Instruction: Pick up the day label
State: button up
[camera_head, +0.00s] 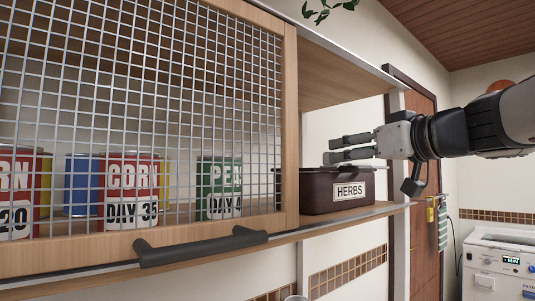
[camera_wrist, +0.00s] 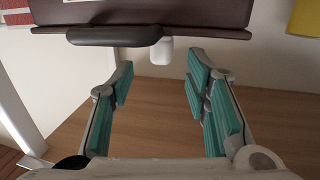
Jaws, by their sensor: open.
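Day labels show as white bands on cans behind the wire mesh: one on the left red corn can (camera_head: 17,219), one reading DAY 3 or similar (camera_head: 130,212) on the middle red corn can, and one on the green can (camera_head: 222,206), partly hidden by mesh. I cannot tell which is the task's day label; no loose one is clear. My gripper (camera_head: 334,150) is open and empty, level with the top of a dark brown HERBS box (camera_head: 315,190). In the wrist view, the teal-padded fingers (camera_wrist: 160,66) are apart, with a dark box (camera_wrist: 160,15) beyond them.
A wood-framed mesh door (camera_head: 291,120) with a dark handle (camera_head: 200,246) covers the left of the shelf. The right section is open. A blue can (camera_head: 82,185) stands behind the mesh. In the wrist view, bare wood (camera_wrist: 160,125) lies below the fingers.

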jog(key=v, duration=1)
jog(key=shift+o, duration=0.6)
